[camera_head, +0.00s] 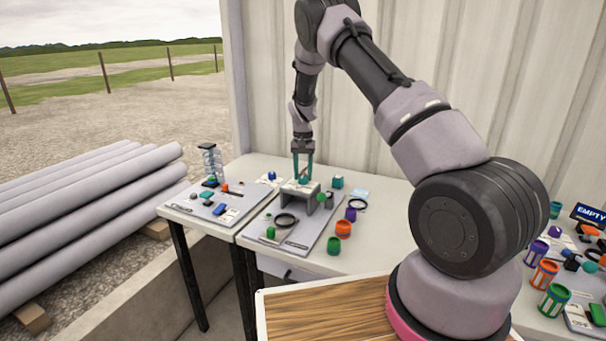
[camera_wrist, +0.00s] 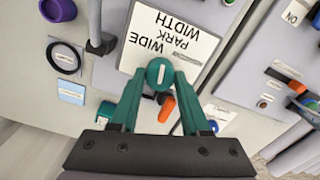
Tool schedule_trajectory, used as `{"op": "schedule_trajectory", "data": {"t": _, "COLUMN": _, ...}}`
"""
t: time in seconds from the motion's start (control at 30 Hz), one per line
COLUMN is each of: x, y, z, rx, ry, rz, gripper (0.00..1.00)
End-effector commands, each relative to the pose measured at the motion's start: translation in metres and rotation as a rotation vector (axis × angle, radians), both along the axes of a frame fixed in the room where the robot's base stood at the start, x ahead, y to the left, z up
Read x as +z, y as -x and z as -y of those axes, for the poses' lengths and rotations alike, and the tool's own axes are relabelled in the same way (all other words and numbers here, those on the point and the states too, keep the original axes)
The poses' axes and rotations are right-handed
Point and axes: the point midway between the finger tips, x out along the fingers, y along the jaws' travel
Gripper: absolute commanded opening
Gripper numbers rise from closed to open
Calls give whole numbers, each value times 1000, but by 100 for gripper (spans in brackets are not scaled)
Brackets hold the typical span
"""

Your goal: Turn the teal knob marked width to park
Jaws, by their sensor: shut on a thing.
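The teal knob (camera_wrist: 159,74) is round, with a short white pointer line that lies nearly upright in the wrist view. It sits at the edge of a white label plate (camera_wrist: 205,42) reading WIDE, PARK and WIDTH, upside down in that view. My gripper (camera_wrist: 160,80) has its two teal fingers shut on the knob, one on each side. In the head view my gripper (camera_head: 303,177) points down onto the knob on top of a grey raised block (camera_head: 292,187). The knob is small there, and its pointer cannot be read.
A teal box (camera_head: 337,182) is to the right of the block. A panel (camera_head: 205,204) with small parts lies left.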

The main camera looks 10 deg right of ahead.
Motion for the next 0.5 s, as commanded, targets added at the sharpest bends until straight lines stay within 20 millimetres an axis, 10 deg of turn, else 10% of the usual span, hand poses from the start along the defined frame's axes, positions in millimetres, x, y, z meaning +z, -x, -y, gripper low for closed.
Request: {"op": "schedule_trajectory", "data": {"t": 0.5, "x": -1, "y": 1, "z": -1, "rx": -192, "ry": 0, "rz": -2, "gripper": 0}}
